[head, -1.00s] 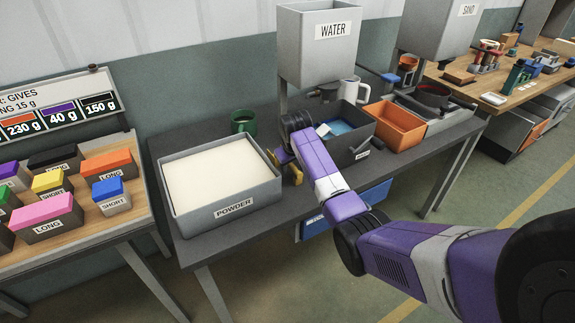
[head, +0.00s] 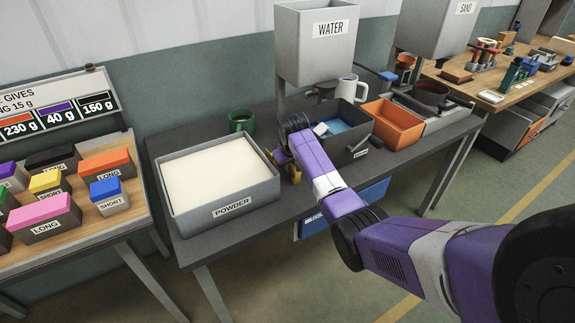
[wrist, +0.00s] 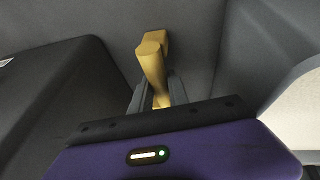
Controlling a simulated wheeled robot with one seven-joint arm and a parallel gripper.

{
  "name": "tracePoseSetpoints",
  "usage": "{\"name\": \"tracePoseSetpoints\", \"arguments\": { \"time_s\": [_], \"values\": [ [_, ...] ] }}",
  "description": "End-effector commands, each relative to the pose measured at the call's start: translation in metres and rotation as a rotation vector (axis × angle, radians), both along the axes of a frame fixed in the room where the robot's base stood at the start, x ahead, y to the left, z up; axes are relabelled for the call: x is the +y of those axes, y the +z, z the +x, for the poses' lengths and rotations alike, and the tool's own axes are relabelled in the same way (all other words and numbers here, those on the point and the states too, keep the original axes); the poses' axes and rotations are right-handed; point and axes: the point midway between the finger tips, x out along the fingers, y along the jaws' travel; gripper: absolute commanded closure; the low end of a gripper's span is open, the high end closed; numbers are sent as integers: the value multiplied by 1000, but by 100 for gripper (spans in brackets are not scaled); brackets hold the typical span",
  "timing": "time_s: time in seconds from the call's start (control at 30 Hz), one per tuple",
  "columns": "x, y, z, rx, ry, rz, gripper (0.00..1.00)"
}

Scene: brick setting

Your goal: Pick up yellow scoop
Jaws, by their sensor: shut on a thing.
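The yellow scoop (wrist: 153,62) shows in the wrist view between the two fingers of my gripper (wrist: 158,97), which is shut on it. In the head view my gripper (head: 284,160) is low at the table, between the powder bin and the dark bin. A small part of the scoop (head: 291,173) shows there beside the gripper; the rest is hidden behind my arm. I cannot tell whether the scoop touches the table.
The powder bin (head: 232,210) stands just left of my gripper. The dark bin with blue contents (head: 361,148) is just right. Further off are an orange bin (head: 398,127), a green mug (head: 241,121), a white mug (head: 347,88) and the water hopper (head: 316,55).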

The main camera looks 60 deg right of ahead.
Motion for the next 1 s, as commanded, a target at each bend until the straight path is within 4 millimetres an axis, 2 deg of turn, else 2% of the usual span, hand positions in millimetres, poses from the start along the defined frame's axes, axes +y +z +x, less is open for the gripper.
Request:
{"name": "tracePoseSetpoints", "arguments": {
  "time_s": [0.23,0.37,0.8,1.0],
  "values": [
    [-1,15,1,-2,0,-2,100],
    [-1,35,1,-5,1,-4,100],
    [-1,150,1,-4,0,-3,100],
    [-1,184,1,-3,0,-3,100]
  ]
}}
